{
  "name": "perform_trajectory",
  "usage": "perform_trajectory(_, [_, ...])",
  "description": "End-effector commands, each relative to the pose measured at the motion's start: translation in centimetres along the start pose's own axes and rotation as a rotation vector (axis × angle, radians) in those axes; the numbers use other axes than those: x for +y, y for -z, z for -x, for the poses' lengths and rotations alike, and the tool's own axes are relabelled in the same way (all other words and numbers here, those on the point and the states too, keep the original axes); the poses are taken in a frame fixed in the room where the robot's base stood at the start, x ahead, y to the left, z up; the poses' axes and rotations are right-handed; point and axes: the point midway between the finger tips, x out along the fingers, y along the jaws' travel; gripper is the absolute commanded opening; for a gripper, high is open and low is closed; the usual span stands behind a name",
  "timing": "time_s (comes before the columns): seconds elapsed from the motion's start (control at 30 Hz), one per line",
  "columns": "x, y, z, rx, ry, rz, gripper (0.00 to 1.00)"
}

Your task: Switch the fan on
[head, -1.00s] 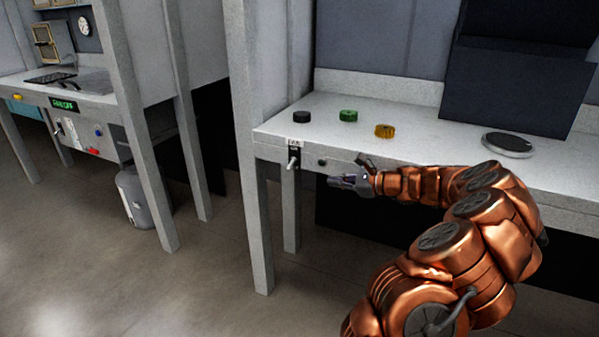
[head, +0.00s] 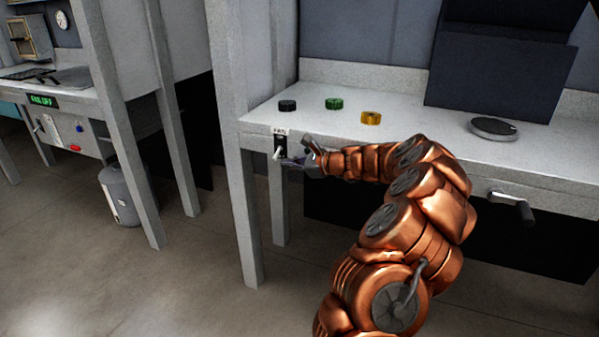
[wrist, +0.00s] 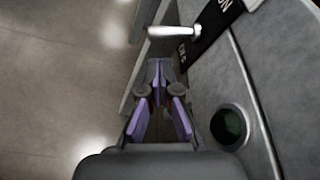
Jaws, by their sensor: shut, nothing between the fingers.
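The fan switch (head: 282,143) is a black plate under a "FAN" label on the bench's front edge. Its pale lever (head: 276,154) sticks out and points downward in the head view. In the wrist view the lever (wrist: 175,32) lies just beyond the fingertips, with the black plate (wrist: 213,25) to its right and "ON" lettering at its upper end. My gripper (head: 291,163) is shut and empty, just right of the lever and apart from it in the wrist view. Its purple-padded fingers (wrist: 158,72) point toward the lever. A green display (head: 42,100) at far left appears to read "FAN: OFF".
A round dark button (wrist: 230,125) sits beside my fingers on the bench front. Black (head: 287,105), green (head: 334,103) and yellow (head: 371,118) pieces and a grey disc (head: 494,128) lie on the bench top (head: 420,133). A crank handle (head: 512,205) protrudes at right.

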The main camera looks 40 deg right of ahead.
Motion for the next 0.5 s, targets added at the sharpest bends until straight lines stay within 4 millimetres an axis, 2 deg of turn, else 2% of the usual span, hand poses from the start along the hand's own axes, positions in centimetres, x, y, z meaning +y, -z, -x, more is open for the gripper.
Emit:
perform_trajectory(0.2, [0.11,-1.25,-0.39,0.001,-0.003,-0.001,0.00])
perform_trajectory(0.5, [0.08,-1.36,-0.39,0.001,-0.002,-0.002,0.00])
